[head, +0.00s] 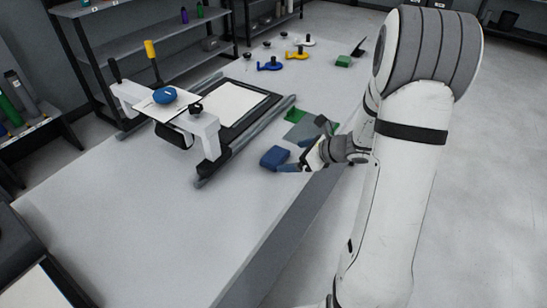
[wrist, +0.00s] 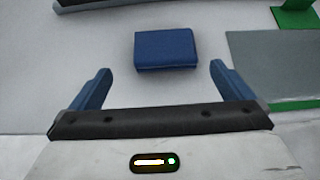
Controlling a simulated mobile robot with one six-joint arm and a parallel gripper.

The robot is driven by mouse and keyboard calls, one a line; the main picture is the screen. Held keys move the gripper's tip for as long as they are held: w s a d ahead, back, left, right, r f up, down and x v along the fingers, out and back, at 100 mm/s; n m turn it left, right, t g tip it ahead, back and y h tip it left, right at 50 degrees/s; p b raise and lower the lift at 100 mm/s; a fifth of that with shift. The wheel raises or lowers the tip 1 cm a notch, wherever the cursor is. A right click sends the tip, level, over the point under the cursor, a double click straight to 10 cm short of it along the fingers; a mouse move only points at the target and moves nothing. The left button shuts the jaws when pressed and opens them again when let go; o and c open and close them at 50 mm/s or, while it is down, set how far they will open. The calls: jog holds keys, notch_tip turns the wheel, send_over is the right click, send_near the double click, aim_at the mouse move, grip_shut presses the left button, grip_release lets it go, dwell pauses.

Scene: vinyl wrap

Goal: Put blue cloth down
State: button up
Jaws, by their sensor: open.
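The blue cloth (head: 275,158) is a small folded block lying on the white table near its right edge. In the wrist view the cloth (wrist: 166,48) lies flat on the white surface, ahead of my gripper and roughly centred between its fingers. My gripper (wrist: 157,88) has two blue fingers spread wide with nothing between them. In the head view my gripper (head: 297,166) is low over the table, just right of the cloth. The fingers look apart from the cloth.
A grey sheet with green edges (wrist: 275,65) lies right of the cloth. A rail-mounted machine (head: 207,135) with a white sheet stands to the left, a blue item (head: 165,95) on top. Yellow (head: 298,54) and blue (head: 270,64) tools lie behind. The table's front left (head: 140,220) is clear.

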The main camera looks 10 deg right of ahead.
aim_at(277, 155)
jog(key=x, duration=0.3)
jog(key=p+x, duration=0.1)
jog(key=x, duration=0.3)
jog(key=shift+w, duration=0.45)
jog(key=shift+c, duration=0.4)
jog(key=c, duration=0.9)
